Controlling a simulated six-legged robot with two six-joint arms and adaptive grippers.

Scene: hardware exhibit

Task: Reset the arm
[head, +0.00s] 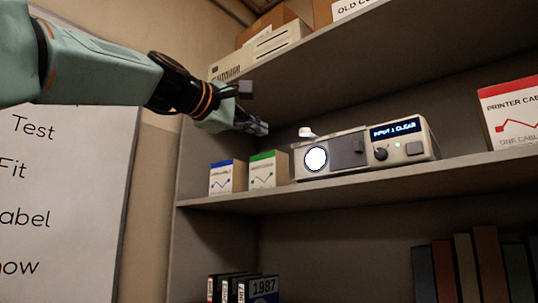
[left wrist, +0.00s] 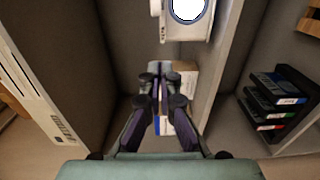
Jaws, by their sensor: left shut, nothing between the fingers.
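My left arm comes in from the left in the head view. Its gripper (head: 254,127) is in front of the shelf, above the small boxes and left of the beige device. In the left wrist view the gripper (left wrist: 159,88) has its fingers together, with nothing held. The beige device (head: 345,157) stands on the middle shelf, with a lit round white window and a display reading "INPUT 1 CLEAR". Its lit window end also shows at the top of the left wrist view (left wrist: 188,30). My right gripper is in neither view.
A blue-topped box (head: 222,181) and a green-topped box (head: 263,172) stand left of the device. A red printer cable box (head: 514,112) stands at the right. Books (head: 470,268) and binders (head: 262,288) are below. A whiteboard (head: 70,190) is at the left.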

